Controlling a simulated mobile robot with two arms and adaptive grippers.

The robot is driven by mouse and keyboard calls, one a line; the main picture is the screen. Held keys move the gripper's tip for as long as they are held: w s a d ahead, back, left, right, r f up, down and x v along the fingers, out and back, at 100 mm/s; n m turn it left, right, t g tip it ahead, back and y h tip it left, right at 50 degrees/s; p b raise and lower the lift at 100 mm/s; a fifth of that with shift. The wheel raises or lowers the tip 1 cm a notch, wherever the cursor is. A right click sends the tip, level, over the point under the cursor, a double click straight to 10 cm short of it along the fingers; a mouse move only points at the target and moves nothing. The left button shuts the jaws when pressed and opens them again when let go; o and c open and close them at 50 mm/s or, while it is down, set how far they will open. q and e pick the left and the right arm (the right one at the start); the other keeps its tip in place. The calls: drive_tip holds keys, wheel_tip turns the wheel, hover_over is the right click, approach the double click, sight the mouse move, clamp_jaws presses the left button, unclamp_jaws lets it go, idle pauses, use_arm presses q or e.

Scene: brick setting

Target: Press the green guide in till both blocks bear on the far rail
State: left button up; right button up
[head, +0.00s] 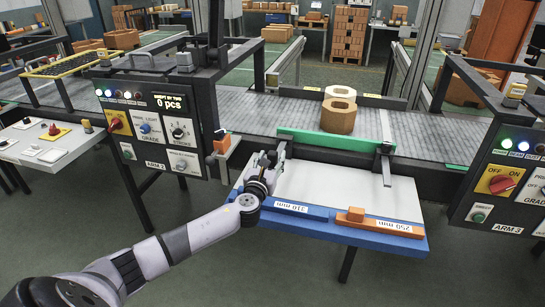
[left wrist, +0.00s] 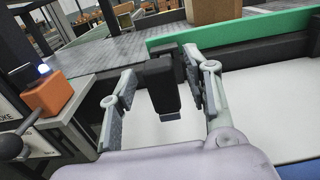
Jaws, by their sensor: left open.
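The green guide (head: 335,142) lies along the near side of the grey conveyor; it also shows in the left wrist view (left wrist: 245,39). Just behind it stands an orange-brown block (head: 337,118) with a hole on top. A paler block (head: 341,92) is behind that one, close to the dark far rail (head: 298,92); I cannot tell whether it touches. My left gripper (head: 279,153) is at the guide's left end. In the left wrist view its fingers (left wrist: 160,98) are open, with a black upright clamp (left wrist: 161,82) between them. My right gripper is out of view.
A white-topped table with a blue edge (head: 325,222) stands in front, bearing a blue 310 mm bar (head: 300,209) and an orange 250 mm bar (head: 380,224). Control panels stand left (head: 150,125) and right (head: 515,180). A grey rod with a black clamp (head: 386,148) is at the guide's right.

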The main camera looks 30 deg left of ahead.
use_arm(q)
drive_tip(key=shift+x, duration=0.8)
clamp_jaws()
idle(0.4)
